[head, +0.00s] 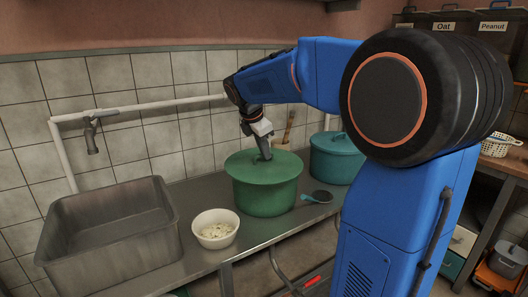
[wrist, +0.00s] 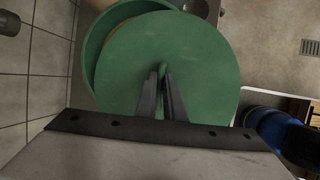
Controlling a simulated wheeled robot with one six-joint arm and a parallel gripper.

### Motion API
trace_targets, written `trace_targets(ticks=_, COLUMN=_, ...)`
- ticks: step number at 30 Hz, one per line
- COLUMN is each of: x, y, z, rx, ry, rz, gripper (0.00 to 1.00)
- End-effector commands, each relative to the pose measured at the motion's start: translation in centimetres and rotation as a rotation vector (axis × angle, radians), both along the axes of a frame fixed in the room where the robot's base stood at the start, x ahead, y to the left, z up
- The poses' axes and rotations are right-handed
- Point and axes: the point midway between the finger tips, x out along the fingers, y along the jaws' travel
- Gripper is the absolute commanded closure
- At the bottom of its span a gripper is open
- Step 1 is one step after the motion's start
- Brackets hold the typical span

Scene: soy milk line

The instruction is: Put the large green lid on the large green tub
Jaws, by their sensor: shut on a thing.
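The large green tub (head: 266,196) stands on the metal counter. The large green lid (head: 247,164) is a flat disc at its top in the head view. My gripper (head: 264,152) is above it, shut on the lid's upright handle. In the wrist view my gripper (wrist: 163,75) pinches the handle at the middle of the lid (wrist: 205,50). There the lid sits off-centre from the tub (wrist: 95,45), whose rim and a strip of its inside show at left. I cannot tell whether the lid touches the rim.
A teal lidded pot (head: 335,162) stands right of the tub, with a dark, teal-handled utensil (head: 320,197) in front. A white bowl (head: 215,229) is close at left, then a grey metal basin (head: 110,250). A tiled wall (head: 150,75) with a pipe runs behind.

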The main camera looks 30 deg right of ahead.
Motion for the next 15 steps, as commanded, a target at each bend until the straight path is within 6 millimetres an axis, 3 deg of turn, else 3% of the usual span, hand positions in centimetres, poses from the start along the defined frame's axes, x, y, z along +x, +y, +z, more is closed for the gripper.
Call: trace_targets(ticks=15, x=3.5, y=-2.4, z=-0.4, rx=0.0, ry=0.0, rz=-0.001, gripper=1.0)
